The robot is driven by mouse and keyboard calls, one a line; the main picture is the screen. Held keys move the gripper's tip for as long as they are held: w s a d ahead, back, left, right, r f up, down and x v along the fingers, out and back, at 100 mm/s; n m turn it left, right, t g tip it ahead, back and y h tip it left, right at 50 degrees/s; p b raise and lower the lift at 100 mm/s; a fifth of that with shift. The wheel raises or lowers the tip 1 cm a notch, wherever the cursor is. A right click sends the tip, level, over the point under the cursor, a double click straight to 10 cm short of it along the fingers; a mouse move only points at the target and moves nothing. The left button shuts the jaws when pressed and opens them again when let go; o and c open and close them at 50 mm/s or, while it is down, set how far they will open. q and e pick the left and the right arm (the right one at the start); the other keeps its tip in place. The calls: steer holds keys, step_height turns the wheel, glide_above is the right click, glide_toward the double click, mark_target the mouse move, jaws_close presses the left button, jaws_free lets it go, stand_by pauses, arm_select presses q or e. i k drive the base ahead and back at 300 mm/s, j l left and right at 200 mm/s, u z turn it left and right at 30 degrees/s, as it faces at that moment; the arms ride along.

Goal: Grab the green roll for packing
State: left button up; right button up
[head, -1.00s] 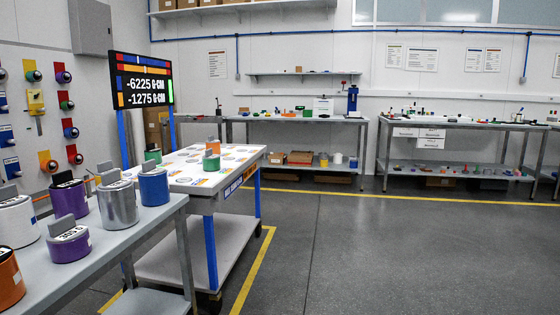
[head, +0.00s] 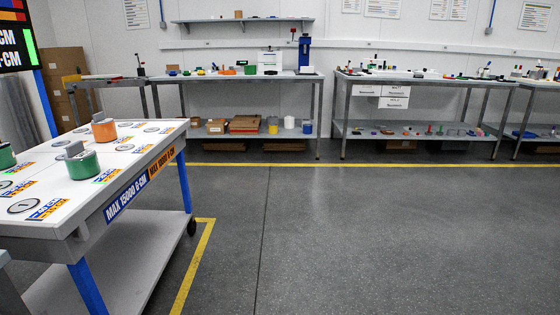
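I cannot make out a clear green roll for packing. A green cylinder (head: 83,164) with a grey top piece stands on the white printed table at the left. A second green cylinder (head: 6,156) is cut off by the left edge. A small green item (head: 250,69) sits on the back bench, too small to identify. Neither of my grippers is in view.
The white table (head: 45,233) on blue legs fills the left, with an orange cylinder (head: 104,131) on it. Back benches (head: 215,77) and (head: 420,77) hold many small items. The grey floor (head: 370,240) in the middle and right is clear.

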mark_target(250, 69)
steer(key=i, duration=5)
